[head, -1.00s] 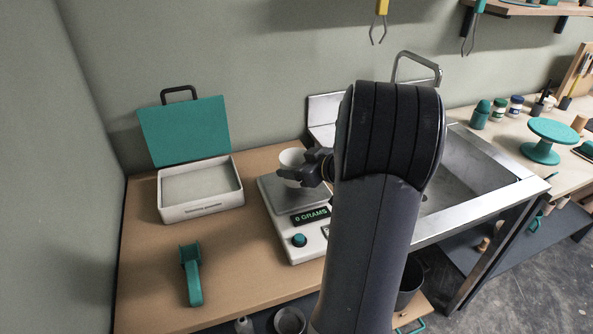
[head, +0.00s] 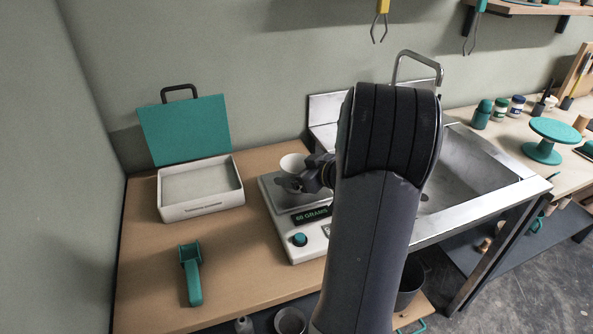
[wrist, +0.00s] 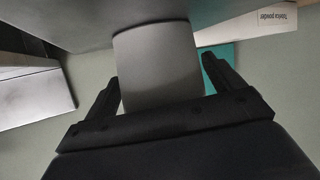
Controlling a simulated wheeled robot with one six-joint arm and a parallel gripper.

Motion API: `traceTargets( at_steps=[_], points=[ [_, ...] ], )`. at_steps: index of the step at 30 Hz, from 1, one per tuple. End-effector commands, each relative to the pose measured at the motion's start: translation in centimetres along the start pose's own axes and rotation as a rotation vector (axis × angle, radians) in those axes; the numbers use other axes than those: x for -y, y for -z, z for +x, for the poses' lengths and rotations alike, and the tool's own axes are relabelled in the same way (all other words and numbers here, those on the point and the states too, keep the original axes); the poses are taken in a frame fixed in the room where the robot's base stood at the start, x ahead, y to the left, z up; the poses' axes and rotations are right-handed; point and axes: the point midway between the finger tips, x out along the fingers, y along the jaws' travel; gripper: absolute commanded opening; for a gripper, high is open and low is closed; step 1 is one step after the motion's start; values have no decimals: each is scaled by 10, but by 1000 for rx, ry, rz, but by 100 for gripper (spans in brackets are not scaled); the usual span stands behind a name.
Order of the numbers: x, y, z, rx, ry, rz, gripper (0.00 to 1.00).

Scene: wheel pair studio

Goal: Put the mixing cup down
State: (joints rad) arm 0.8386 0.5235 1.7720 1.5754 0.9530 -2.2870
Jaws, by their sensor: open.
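The white mixing cup (head: 292,163) stands on the metal pan of the scale (head: 290,254) in the head view. The scale's display reads what looks like 60 GRAMS. My gripper (head: 289,184) is at the cup's side, low over the pan. In the wrist view the cup (wrist: 158,62) is between the two fingers of my gripper (wrist: 160,85), with a gap visible on each side. The jaws are open. The cup's lower part is partly hidden behind the gripper in the head view.
A white box (head: 203,209) with a raised teal lid (head: 186,131) stands to the left. A teal scoop-like tool (head: 192,275) lies in front of it. A metal sink (head: 470,180) is to the right. The wooden table between box and scale is clear.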

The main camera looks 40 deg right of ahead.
Motion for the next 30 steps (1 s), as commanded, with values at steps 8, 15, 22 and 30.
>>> traceTargets(
  at_steps=[8, 15, 22, 30],
  points=[
    [0, 3, -1, 0, 0, 1, 88],
    [-2, 1, -40, -1, -8, -1, 88],
    [-1, 1, -89, 0, -5, -1, 88],
    [0, 2, -118, 0, -2, 0, 88]
  ],
)
